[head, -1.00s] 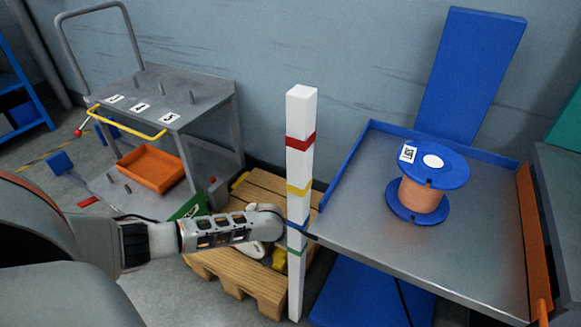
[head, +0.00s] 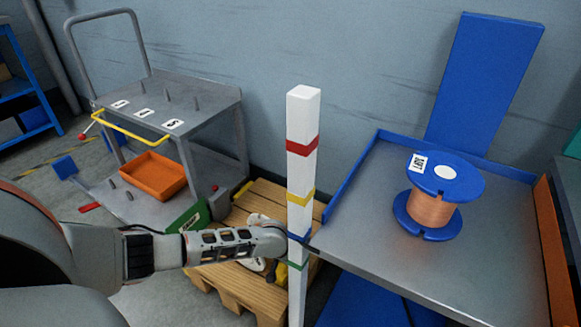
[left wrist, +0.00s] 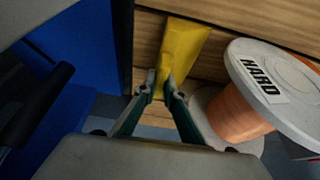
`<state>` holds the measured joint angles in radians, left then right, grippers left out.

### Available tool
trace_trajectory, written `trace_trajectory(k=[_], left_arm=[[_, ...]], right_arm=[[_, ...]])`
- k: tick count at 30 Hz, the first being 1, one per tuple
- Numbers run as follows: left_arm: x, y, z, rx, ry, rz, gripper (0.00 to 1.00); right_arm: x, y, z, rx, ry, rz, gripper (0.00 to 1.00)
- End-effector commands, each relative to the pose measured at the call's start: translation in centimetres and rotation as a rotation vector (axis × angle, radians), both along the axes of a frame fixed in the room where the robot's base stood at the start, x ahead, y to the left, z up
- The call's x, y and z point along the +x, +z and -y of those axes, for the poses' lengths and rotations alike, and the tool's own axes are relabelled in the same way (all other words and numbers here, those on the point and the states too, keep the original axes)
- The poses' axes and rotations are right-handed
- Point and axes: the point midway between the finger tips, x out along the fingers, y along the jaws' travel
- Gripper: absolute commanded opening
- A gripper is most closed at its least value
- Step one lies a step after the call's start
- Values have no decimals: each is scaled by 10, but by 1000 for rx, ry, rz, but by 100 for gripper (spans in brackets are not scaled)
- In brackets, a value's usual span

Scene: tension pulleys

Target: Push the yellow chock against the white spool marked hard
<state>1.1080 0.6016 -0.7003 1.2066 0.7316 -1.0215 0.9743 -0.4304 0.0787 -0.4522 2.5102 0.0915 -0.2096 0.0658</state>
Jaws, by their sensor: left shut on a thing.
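The yellow chock (left wrist: 184,45) lies on the wooden pallet in the left wrist view. My left gripper (left wrist: 162,88) is shut on its near end. The white spool marked HARD (left wrist: 248,62), wound with orange line, stands just right of the chock. A narrow strip of wood shows between the chock and the spool's upper flange; whether they touch lower down I cannot tell. In the head view my left forearm hides most of the spool (head: 258,266), and only a bit of the chock (head: 282,272) shows. The left fingertips are hidden there. My right gripper is not in view.
A white post with colored bands (head: 302,150) stands close beside my left wrist. The pallet (head: 228,284) lies below. A metal table (head: 375,215) with a blue-flanged spool (head: 445,180) is at right. A grey cart (head: 205,100) with an orange tray (head: 152,176) is at left.

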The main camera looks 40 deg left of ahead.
Motion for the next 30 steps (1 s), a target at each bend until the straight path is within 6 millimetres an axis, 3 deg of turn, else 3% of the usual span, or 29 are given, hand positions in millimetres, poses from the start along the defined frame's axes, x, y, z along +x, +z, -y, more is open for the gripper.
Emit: trace_trajectory(k=[26,27,28,29,30], left_arm=[[-6,-2,-15,2,0,-5,0],[-6,-2,-15,2,0,-5,14],[-6,-2,-15,2,0,-5,22],[-6,-2,-15,2,0,-5,29],[-5,-2,-15,2,0,-5,29]], right_arm=[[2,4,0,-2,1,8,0],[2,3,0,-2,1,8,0],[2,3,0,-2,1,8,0],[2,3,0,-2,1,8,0],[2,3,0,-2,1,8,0]])
